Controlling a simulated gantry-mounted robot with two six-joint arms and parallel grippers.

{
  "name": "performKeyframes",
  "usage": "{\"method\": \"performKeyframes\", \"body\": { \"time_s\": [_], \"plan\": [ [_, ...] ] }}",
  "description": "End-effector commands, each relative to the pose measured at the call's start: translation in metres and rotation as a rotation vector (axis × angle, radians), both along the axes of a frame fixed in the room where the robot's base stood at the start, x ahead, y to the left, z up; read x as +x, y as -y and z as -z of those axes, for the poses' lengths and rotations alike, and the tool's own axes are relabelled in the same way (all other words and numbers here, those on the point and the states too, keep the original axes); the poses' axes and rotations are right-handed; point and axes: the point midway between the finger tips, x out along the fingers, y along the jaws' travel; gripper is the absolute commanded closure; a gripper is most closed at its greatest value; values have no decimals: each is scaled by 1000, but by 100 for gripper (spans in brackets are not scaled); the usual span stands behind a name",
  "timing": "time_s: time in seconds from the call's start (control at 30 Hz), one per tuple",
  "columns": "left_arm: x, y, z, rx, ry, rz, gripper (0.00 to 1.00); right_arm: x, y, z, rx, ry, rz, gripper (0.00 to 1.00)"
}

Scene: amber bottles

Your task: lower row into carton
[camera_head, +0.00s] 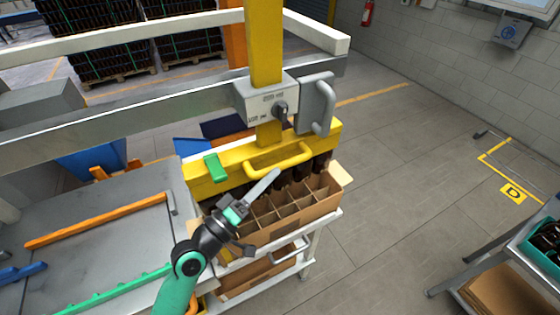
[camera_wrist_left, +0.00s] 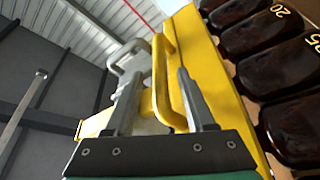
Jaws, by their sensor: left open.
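My left gripper (camera_head: 258,212) is open and empty in front of the yellow beam, over the near-left part of the carton. The carton (camera_head: 295,222) is brown, with divided cells that look empty in front. Dark amber bottles (camera_head: 320,163) show partly below the beam, at the carton's back; whether they hang or stand is unclear. In the left wrist view several bottles (camera_wrist_left: 288,75) lie at the right, some with yellow numbers. The yellow beam's handle (camera_head: 280,160) appears between my fingers in the left wrist view (camera_wrist_left: 159,80), but contact is not visible. My right gripper is out of view.
The yellow lifting frame (camera_head: 265,45) carries a grey control box (camera_head: 268,98) with a grey handle (camera_head: 326,105). A white cart (camera_head: 325,228) bears the carton. A grey table (camera_head: 95,215) with orange and green rails stands left. Open floor lies right.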

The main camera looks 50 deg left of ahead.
Motion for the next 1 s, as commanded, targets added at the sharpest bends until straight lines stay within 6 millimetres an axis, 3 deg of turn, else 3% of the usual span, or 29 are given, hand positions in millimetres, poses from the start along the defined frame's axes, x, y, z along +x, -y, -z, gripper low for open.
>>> {"method": "performKeyframes", "body": {
  "time_s": [0.2, 0.57, 0.87, 1.0],
  "plan": [
    [35, -2, -9, 1, 1, 0, 45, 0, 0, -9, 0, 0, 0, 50],
    [42, -2, -9, 1, 0, 0, 47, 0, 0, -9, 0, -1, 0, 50],
    [42, -2, -9, 1, 0, 0, 100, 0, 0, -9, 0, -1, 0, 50],
    [42, -3, -9, 1, 0, 0, 100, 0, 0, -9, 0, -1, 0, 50]
  ]
}}
